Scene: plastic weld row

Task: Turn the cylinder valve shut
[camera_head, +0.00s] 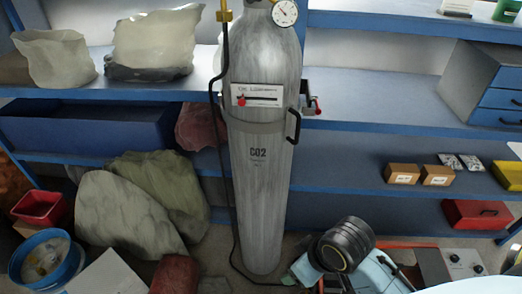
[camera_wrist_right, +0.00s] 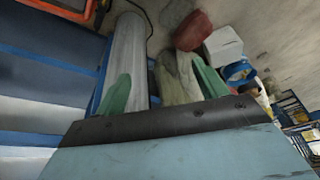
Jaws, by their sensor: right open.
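The grey CO2 cylinder (camera_head: 262,180) stands upright in the middle of the head view, in front of the shelves. Its top is cut off by the upper edge, so I see no valve handwheel. A round gauge (camera_head: 285,12) and a brass fitting (camera_head: 224,15) show near the top. The cylinder also shows in the right wrist view (camera_wrist_right: 127,50), beside and partly behind one green finger. My right gripper (camera_wrist_right: 160,68) is open with nothing between its fingers. In the head view my right arm is low, at the cylinder's lower right. My left gripper is not in view.
A black hose (camera_head: 226,120) hangs down the cylinder's left side. A black handle (camera_head: 295,126) and a red-knobbed lever (camera_head: 314,106) are at its right. Blue shelves (camera_head: 370,113) stand behind. Large rocks (camera_head: 120,218) and a blue bucket (camera_head: 42,262) crowd the lower left.

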